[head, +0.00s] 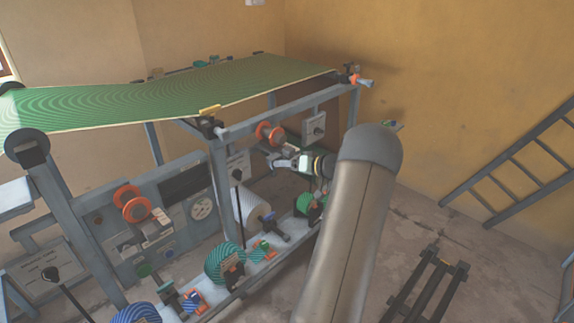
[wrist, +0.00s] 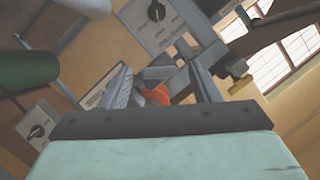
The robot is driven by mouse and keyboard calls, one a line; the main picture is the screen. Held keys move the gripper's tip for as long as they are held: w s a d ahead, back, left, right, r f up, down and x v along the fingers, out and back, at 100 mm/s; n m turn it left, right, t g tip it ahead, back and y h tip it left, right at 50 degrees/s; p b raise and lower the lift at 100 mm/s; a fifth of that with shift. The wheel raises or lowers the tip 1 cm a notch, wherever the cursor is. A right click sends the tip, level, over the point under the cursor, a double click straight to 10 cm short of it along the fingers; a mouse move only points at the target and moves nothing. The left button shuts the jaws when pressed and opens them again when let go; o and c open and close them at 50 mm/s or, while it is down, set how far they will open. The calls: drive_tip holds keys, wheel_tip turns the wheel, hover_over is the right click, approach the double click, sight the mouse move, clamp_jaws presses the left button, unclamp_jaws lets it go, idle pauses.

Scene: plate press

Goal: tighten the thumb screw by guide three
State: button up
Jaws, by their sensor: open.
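My gripper (head: 276,161) is in the middle of the head view, beside the press frame and pointing left. In the wrist view its two fingers (wrist: 160,70) stand apart with a gap between them. An orange part (wrist: 157,95) and a grey bracket (wrist: 160,74) show between the fingers, seemingly beyond them; I cannot tell whether the orange part is the thumb screw. An orange wheel (head: 269,134) sits on the frame just above the gripper in the head view. I cannot make out which guide is three, and my forearm hides part of the right side.
A green striped web (head: 200,91) runs over the top of the press. Green striped rollers (head: 223,263) and small orange parts (head: 191,300) line the lower rail. A knob panel (wrist: 157,14) is close in the wrist view. A ladder (head: 520,160) leans at the right wall.

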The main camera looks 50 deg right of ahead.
drive_tip(key=shift+w+f, duration=0.1)
drive_tip(key=shift+w, duration=0.15)
drive_tip(key=c, duration=1)
